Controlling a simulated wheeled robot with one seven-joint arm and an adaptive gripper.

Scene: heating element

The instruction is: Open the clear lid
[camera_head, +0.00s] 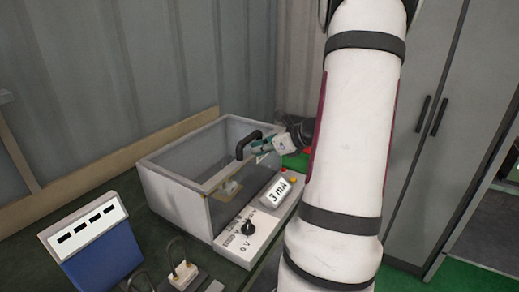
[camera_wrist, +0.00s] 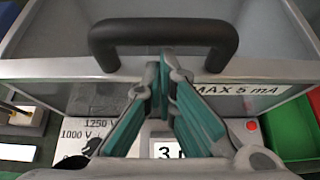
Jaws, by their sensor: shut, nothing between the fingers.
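The clear lid (camera_head: 205,152) looks flat and closed on top of a grey-rimmed box (camera_head: 178,199). Its black handle (camera_head: 248,144) stands at the front edge of the lid. The handle (camera_wrist: 160,31) spans the upper middle of the wrist view. My gripper (camera_head: 261,148) is beside the handle, on its right in the head view. In the wrist view, the teal fingers of my gripper (camera_wrist: 160,77) are together and empty, with tips between the handle's two legs in the picture, below its bar. I cannot tell whether they touch the handle or rim.
A control panel with a dial (camera_head: 248,228) and a "3 mA" display (camera_head: 275,191) lies before the box. A blue device (camera_head: 95,247) stands at the lower left. Red and green bins (camera_wrist: 292,125) lie at the right. A grey cabinet (camera_head: 428,120) stands behind my arm.

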